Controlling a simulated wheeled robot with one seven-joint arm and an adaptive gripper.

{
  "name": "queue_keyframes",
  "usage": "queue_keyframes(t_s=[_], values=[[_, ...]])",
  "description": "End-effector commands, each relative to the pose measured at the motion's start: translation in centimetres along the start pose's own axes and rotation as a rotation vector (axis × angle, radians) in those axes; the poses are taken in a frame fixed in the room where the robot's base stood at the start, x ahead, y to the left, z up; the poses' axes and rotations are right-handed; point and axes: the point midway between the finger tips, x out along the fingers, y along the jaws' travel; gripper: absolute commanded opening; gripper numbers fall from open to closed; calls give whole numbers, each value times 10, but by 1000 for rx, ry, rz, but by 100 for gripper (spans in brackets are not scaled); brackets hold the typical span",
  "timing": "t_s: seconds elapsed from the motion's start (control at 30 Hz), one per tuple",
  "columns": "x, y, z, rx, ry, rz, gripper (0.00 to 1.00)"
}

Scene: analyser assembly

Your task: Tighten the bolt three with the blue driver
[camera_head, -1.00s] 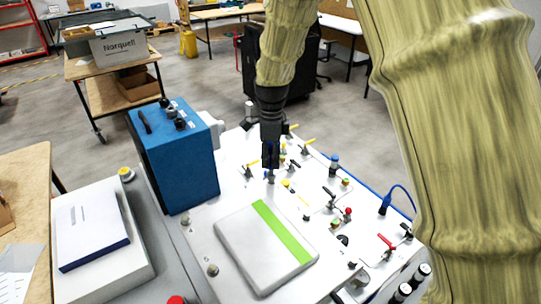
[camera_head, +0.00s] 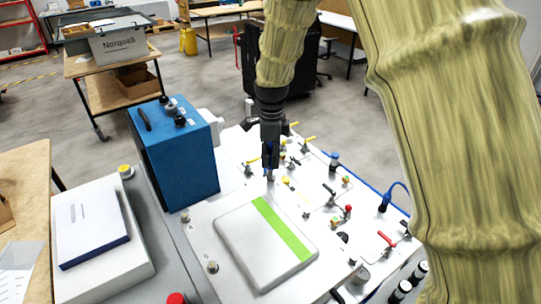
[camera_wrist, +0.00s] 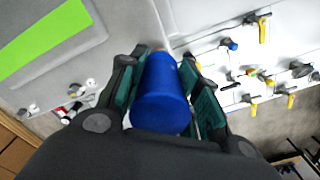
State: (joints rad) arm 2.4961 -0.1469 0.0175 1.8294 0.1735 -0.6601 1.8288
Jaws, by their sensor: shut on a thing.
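My gripper (camera_wrist: 160,85) is shut on the blue driver (camera_wrist: 160,100), whose round blue end fills the space between the two fingers in the wrist view. In the head view my gripper (camera_head: 270,160) points down over the white board, just beyond the grey cover (camera_head: 245,255) with the green stripe. The driver's lower end is near a small bolt-like post (camera_head: 270,177) at the cover's far corner. I cannot tell whether they touch. Other bolt-like posts stand at the cover's left side, one at the upper left (camera_head: 185,216) and one lower (camera_head: 212,267). No bolt number is legible.
A blue box (camera_head: 175,155) with black knobs stands left of the board. Several toggle clamps with red, yellow and black handles, such as a red one (camera_head: 387,239), crowd the board's right side. A white case (camera_head: 95,230) lies at the left.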

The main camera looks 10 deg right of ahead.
Motion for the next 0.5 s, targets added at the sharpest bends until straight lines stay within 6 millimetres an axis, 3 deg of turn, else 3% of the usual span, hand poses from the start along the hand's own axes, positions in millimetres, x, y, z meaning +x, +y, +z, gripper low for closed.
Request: queue_keyframes(t_s=[0.03,0.07,0.23,0.5], values=[[1,0,0,0,0,0,0],[0,0,0,0,0,0,29],[0,0,0,0,0,0,0],[-3,0,0,96,4,-1,0]])
